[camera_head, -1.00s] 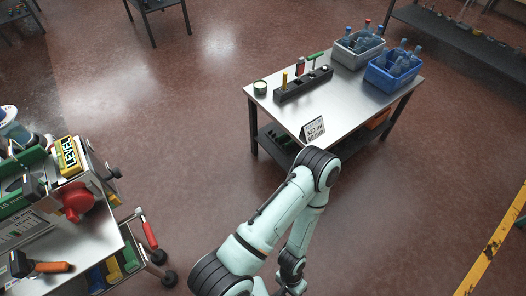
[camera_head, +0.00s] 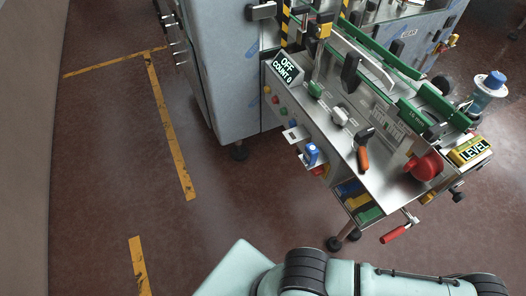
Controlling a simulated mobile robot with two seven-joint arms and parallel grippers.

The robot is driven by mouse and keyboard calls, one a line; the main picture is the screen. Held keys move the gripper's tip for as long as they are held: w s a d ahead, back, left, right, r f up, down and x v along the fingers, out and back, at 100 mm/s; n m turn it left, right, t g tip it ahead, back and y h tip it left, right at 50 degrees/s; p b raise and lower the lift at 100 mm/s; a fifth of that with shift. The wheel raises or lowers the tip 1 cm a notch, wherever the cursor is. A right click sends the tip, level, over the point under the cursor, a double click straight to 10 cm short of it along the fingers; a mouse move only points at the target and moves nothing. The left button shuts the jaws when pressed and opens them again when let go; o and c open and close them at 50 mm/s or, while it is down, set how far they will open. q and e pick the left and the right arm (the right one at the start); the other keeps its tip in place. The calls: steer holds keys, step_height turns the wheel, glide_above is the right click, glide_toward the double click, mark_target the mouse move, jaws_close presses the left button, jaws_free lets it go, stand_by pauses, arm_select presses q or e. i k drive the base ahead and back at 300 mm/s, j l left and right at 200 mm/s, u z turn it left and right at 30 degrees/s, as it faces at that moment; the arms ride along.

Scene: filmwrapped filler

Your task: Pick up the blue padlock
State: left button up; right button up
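A small blue object (camera_head: 312,153), which looks like the blue padlock, sits at a small metal bracket on the front left of the machine (camera_head: 335,115). It is small in the picture, and I cannot tell whether it hangs or rests there. A red part shows just below it. Neither of my grippers is in view. One of my pale green arms crosses the bottom edge, with its hand out of frame, well apart from the blue object.
A red crank handle (camera_head: 394,234) juts out low. A grey cabinet (camera_head: 226,65) stands left. The floor with yellow lines is clear.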

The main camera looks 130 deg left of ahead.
mark_target(311, 152)
steer(key=u, duration=3.85)
